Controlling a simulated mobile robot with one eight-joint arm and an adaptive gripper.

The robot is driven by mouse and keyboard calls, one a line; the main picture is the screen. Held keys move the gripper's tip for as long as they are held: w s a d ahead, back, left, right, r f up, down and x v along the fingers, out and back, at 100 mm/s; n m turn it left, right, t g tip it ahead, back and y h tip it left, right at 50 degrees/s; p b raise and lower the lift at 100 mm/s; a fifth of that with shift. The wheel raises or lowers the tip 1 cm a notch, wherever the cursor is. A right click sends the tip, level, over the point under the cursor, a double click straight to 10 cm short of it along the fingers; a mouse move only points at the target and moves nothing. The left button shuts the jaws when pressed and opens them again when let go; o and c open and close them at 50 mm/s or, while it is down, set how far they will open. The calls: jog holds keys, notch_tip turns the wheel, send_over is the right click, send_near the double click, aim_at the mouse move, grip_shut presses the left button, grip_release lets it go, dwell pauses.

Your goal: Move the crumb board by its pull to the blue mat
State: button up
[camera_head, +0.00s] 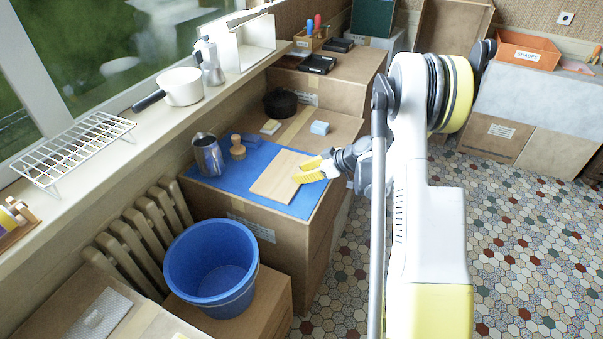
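The crumb board (272,181), a flat light-wood board, lies on the blue mat (231,174), which is spread on top of a cardboard box. My gripper (299,171) is at the board's right side, coming in from the right. Its two yellow fingers stand apart, with a gap between the tips. The lower finger overlaps the board's right edge in this view; whether it touches cannot be told. The board's pull cannot be made out and may be hidden by the fingers.
On the mat's left stand a metal cup (208,156) and a wooden-knobbed brush (237,148). A blue bucket (212,268) stands in front. The mat's front right is clear.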

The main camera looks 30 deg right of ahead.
jog(key=shift+r+p, duration=0.3)
jog(key=p+v, duration=0.4)
jog(key=v, duration=0.7)
jog(key=s+a+r+m+g+h, duration=0.2)
jog(key=s+a+r+m+h, duration=0.3)
jog(key=a+r, duration=0.85)
jog(key=s+a+r+m, duration=0.1)
jog(key=s+a, duration=0.3)
jog(key=s, duration=0.5)
jog(key=s+a+r+m+h, duration=0.1)
jog(key=s+a+r, duration=0.2)
jog(key=s, duration=0.5)
jog(key=shift+s+a+r+m+t+h, duration=0.2)
jog(key=shift+s+a+m+t+h, duration=0.15)
jog(key=shift+a, duration=0.35)
